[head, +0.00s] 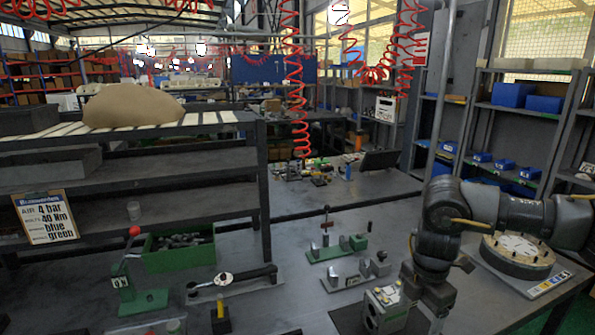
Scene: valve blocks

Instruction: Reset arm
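My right arm reaches in from the right and bends down at its dark wrist. My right gripper (424,300) is low over the front right of the table, beside a pale grey valve block (384,307) with a green part. Its fingers are hidden or too dark to make out, so I cannot tell whether they touch the block. My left gripper and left arm are not in view.
Clamp fixtures (337,248) stand mid-table. A green bin (180,255), a red-knobbed green press (136,280) and a black lever fixture (235,283) are to the left. A round pegged part (517,256) sits at the right. Bare table (320,290) shows between them.

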